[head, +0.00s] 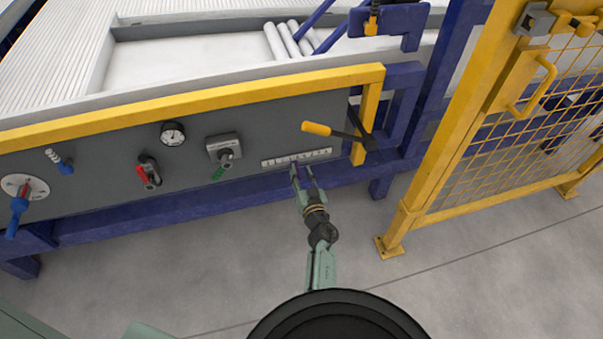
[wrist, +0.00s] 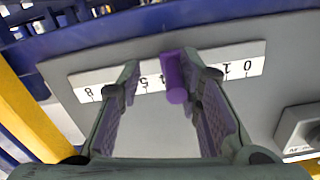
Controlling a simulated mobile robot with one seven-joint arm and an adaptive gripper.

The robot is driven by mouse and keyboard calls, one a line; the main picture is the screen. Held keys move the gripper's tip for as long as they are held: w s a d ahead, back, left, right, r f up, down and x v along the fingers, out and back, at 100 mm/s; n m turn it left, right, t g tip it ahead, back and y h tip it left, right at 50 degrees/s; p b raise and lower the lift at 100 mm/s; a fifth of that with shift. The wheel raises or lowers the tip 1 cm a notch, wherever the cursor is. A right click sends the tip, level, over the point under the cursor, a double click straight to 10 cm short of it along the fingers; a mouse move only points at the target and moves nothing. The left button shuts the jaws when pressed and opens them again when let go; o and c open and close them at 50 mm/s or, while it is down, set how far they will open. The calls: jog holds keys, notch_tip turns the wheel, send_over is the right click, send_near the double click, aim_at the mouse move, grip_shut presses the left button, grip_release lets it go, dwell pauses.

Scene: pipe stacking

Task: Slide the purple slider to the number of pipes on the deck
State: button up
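The purple slider (wrist: 174,75) sticks out from a white number scale (wrist: 112,88), upside down in the wrist view. It stands between the 5 and the 1, and it and my fingers hide some digits, so I cannot read its exact number. My gripper (wrist: 162,66) is open, with one finger on each side of the slider. The right finger is very close to it or touching; the left has a gap. In the head view my gripper (head: 302,174) is at the scale (head: 285,159). At least three white pipes (head: 276,42) lie on the deck (head: 180,62), partly behind blue bars.
A yellow rail (head: 200,103) runs above. A yellow mesh fence (head: 500,130) stands at the right.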

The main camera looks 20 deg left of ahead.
jog(key=shift+r, duration=0.15)
jog(key=v, duration=1.2)
jog(key=x, duration=0.4)
jog(key=b+x, duration=0.1)
jog(key=x, duration=0.4)
jog(key=a+b+x, duration=0.1)
jog(key=x, duration=0.4)
jog(key=shift+s, duration=0.4)
jog(key=shift+c, duration=0.4)
grip_shut()
